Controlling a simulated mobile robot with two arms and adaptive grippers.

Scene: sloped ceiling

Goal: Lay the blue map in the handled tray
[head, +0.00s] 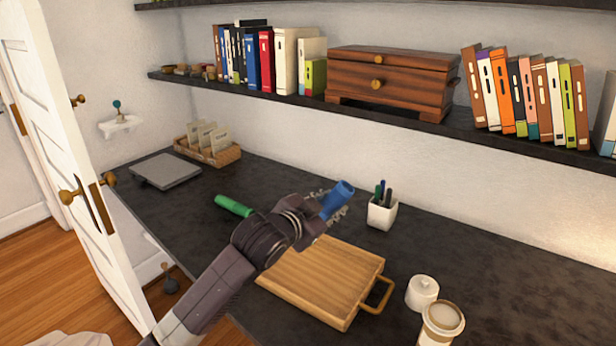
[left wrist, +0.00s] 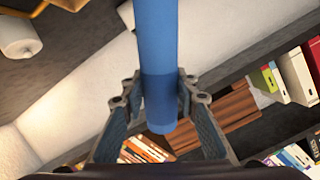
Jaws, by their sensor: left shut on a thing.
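The blue map, a rolled blue tube (head: 338,197), is held in my left gripper (head: 315,208), raised above the dark counter just behind the handled tray. In the left wrist view the blue map (left wrist: 157,50) stands between the two fingers (left wrist: 158,95), which close on it from both sides. The handled tray (head: 322,277) is a wooden board-like tray with a handle at its right end; it lies on the counter, and my left arm covers part of its left side. No object shows on its visible top. My right gripper is not in view.
A green roll (head: 233,206) lies left of my gripper. A pen cup (head: 382,213) stands behind the tray; a white jar (head: 422,292) and a lidded cup (head: 441,325) stand to its right. A shelf (head: 420,124) with books and a wooden chest overhangs the counter.

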